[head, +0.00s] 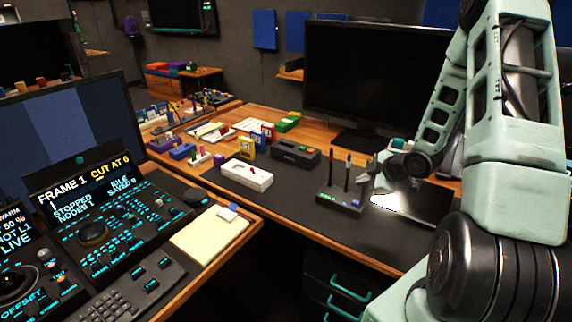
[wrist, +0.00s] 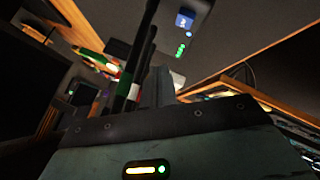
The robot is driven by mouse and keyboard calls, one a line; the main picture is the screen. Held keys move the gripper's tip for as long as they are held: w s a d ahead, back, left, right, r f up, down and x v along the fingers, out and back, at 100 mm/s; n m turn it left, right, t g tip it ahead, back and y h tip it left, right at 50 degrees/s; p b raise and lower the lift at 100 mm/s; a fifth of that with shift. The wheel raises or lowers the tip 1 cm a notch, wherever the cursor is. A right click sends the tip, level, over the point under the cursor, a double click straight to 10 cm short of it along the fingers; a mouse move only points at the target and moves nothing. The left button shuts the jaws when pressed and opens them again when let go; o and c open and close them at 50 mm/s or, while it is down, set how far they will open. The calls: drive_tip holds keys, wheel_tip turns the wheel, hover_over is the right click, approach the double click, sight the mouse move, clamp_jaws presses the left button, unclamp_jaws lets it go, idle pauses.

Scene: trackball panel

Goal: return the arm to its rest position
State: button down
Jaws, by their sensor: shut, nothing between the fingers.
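My arm rises on the right of the head view and bends down to the desk. My gripper (head: 366,181) is at its end, just right of the upright pens in a dark pen stand (head: 340,203). It is shut and empty. In the wrist view the closed fingers (wrist: 158,86) stand up beside dark pen shafts (wrist: 130,75). I cannot tell whether they touch. The trackball panel (head: 120,215) is at the left, well apart from my gripper, with a dark trackball (head: 93,233) on it.
A large dark monitor (head: 372,75) stands behind my gripper. A white tray (head: 247,175) and a dark box (head: 295,153) sit left of the pen stand. A yellow pad (head: 208,236) lies by the panel. Drawers with teal handles (head: 350,289) are below the desk edge.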

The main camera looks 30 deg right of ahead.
drive_tip(key=w+a+r+m+g, duration=0.15)
drive_tip(key=a+r, duration=0.25)
drive_tip(key=a, duration=0.8)
drive_tip(key=w+a+r+g, duration=0.1)
drive_tip(key=a+r+g, duration=0.25)
drive_tip(key=a, duration=0.95)
drive_tip(key=s+a+r+g, duration=0.2)
drive_tip(key=s+a+r, duration=0.1)
drive_tip(key=s+a, duration=0.6)
drive_tip(key=s+a+r+g, duration=0.2)
drive_tip(key=s+a+r, duration=0.2)
drive_tip(key=s+a, duration=0.6)
drive_tip(key=s, duration=0.5)
drive_tip(key=shift+a+r+m, duration=0.15)
drive_tip(key=shift+r+m, duration=0.1)
drive_tip(key=shift+m, duration=0.1)
